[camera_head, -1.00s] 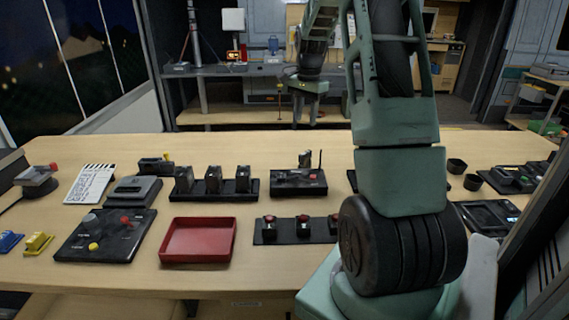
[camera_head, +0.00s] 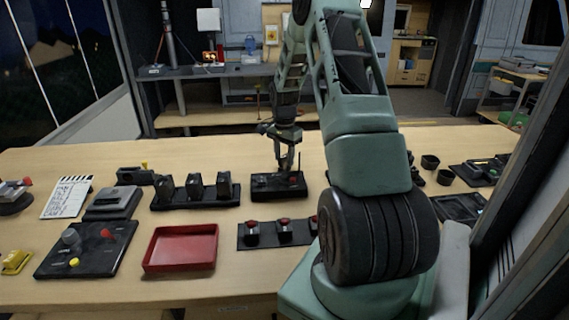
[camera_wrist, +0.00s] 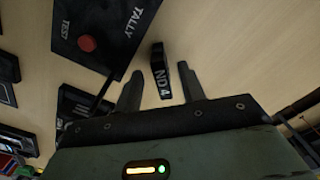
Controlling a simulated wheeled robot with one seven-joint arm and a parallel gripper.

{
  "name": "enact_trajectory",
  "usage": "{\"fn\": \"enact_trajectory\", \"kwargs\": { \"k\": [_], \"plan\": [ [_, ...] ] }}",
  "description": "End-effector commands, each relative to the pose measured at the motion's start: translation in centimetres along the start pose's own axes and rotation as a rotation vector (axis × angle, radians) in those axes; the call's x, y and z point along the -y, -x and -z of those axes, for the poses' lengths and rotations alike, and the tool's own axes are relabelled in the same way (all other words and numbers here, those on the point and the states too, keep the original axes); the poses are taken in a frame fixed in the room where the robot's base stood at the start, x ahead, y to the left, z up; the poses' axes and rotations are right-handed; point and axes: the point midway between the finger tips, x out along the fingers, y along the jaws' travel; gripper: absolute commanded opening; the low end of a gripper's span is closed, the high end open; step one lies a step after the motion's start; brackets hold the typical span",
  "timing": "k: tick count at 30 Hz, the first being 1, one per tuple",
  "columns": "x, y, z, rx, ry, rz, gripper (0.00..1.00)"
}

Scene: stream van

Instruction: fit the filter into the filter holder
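The filter is a small dark block marked "ND 4" (camera_wrist: 161,75), seen in the wrist view on the wooden tabletop. My gripper (camera_wrist: 160,72) is open, with one finger on each side of the filter and visible gaps between. In the head view my gripper (camera_head: 290,152) points down at the back of the black tally box (camera_head: 278,186), and the filter cannot be made out there. I cannot tell which thing is the filter holder.
The tally box also shows in the wrist view (camera_wrist: 118,50), close beside the fingers. Left of it stands a black rack (camera_head: 215,203) with three upright dark blocks. A red tray (camera_head: 181,250) and a strip of red buttons (camera_head: 240,237) lie in front. Bare wood lies behind.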

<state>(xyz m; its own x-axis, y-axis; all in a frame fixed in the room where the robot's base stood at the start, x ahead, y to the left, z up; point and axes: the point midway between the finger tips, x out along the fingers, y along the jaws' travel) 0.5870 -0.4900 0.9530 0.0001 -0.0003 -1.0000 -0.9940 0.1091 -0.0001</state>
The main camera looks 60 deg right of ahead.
Motion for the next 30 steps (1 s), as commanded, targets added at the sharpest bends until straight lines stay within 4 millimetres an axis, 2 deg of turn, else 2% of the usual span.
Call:
{"fn": "enact_trajectory", "kwargs": {
  "k": [7, 16, 17, 21, 30],
  "plan": [
    [0.2, -3.2, 0.4, 0.002, -0.001, -0.002, 0.4],
    [0.2, -3.9, 0.4, 0.0, -0.001, 0.001, 0.4],
    [0.2, -3.9, 0.4, 0.0, -0.001, 0.001, 0.37],
    [0.2, -3.8, 0.4, 0.0, -0.001, 0.0, 0.0],
    [0.2, -3.8, 0.4, 0.0, -0.001, 0.001, 0.0]
  ]
}}
